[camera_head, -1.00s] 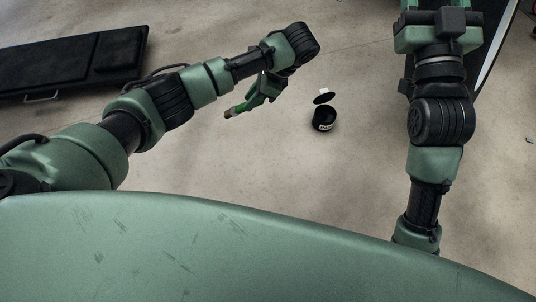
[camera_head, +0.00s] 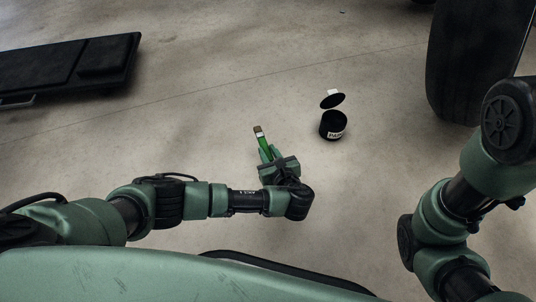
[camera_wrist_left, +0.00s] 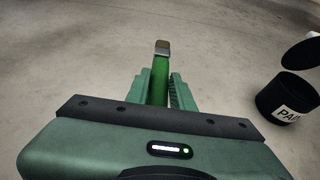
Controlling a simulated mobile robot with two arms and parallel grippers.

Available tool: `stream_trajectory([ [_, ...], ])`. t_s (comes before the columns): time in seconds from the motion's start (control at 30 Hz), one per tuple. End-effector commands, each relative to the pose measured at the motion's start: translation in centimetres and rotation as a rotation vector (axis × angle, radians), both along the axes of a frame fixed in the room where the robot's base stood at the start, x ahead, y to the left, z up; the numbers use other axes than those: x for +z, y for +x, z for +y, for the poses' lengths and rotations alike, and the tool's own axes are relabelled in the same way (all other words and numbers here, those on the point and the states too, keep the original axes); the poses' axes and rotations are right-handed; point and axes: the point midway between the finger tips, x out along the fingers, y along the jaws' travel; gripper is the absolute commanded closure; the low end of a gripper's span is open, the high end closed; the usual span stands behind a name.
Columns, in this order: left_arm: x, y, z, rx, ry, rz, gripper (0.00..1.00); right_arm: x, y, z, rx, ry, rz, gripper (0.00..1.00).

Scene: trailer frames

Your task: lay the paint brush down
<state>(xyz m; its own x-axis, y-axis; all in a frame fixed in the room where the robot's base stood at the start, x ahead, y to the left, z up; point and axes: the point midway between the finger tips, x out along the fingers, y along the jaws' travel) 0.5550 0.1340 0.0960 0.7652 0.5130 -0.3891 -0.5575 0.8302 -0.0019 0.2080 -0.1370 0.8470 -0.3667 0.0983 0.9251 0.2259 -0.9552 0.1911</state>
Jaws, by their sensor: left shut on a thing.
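The paint brush (camera_head: 262,140) has a green handle and a brown bristle end with a pale metal band. My left gripper (camera_head: 268,154) is shut on its handle, and the bristle end points away from me. The left wrist view also shows the brush (camera_wrist_left: 161,70) between the two fingers of the left gripper (camera_wrist_left: 160,88); the handle's lower end is hidden by the gripper body. I cannot tell how high the brush is above the floor. My right arm shows at the right edge of the head view, but its gripper is out of view.
A black paint pot (camera_head: 333,126) with its lid tilted open stands on the concrete floor (camera_head: 210,110), right of the brush. A black padded creeper (camera_head: 70,68) lies at the upper left. A large black tyre (camera_head: 470,70) stands at the upper right. Floor around the brush is clear.

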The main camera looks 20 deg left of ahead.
Motion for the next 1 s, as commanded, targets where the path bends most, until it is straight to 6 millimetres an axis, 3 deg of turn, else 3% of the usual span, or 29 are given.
stream_trajectory([
  [0.6, -5.4, 0.0, 0.1, 0.003, 0.0, 0.001, 1.0, -6.7, 0.1, 0.0, -0.001, -0.001, 0.004, 0.45],
  [1.0, -6.3, 0.0, 0.0, 0.004, -0.002, 0.001, 1.0, -6.1, 0.1, 0.0, -0.001, -0.001, 0.004, 0.45],
])
